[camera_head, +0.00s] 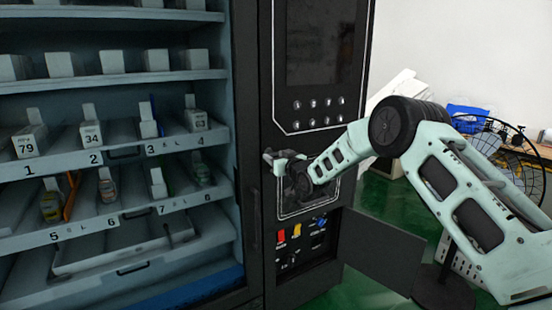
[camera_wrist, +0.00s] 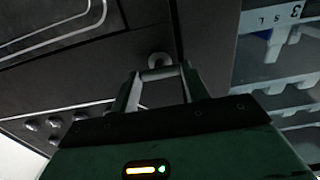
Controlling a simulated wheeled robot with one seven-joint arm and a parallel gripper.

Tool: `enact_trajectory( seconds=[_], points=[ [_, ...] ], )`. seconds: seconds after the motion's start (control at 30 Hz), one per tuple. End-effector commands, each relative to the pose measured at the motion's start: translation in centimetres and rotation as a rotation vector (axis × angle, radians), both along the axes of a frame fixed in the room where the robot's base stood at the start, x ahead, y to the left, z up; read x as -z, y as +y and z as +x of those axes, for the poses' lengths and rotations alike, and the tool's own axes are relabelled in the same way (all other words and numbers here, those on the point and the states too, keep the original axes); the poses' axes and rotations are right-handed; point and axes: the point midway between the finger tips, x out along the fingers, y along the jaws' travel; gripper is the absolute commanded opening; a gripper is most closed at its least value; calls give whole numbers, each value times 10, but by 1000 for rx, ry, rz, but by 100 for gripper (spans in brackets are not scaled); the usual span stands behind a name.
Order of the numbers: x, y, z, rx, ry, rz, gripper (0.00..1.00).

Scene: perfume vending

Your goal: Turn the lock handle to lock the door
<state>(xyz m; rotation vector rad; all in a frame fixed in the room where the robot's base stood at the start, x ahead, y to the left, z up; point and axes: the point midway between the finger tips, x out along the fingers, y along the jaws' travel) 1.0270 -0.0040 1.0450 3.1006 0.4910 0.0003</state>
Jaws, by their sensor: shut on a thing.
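The black door panel (camera_head: 262,60) of the vending machine stands upright in the middle of the head view. My gripper (camera_head: 270,157) reaches it from the right, at mid height by the panel's left edge. In the wrist view my gripper (camera_wrist: 158,76) is shut on the lock handle (camera_wrist: 158,71), a pale bar lying crosswise between the two fingers. A round grey lock fitting (camera_wrist: 159,58) shows just beyond the bar on the dark panel. In the head view my gripper hides the lock handle.
Shelves with numbered slots and small boxes (camera_head: 90,133) are at the left. A lower flap (camera_head: 383,252) stands open below my arm, showing a compartment (camera_head: 300,240) with coloured parts. Round buttons (camera_head: 314,103) sit under a dark screen (camera_head: 320,45). A wire fan (camera_head: 510,150) stands at the right.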

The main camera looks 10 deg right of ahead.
Motion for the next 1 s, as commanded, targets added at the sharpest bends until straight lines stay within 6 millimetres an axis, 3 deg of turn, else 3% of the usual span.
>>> enact_trajectory(
  seconds=[0.37, 1.0],
  points=[
    [5, 1, 0, -1, -45, -130, 23],
    [7, 1, 0, 0, -226, -690, 23]
  ],
)
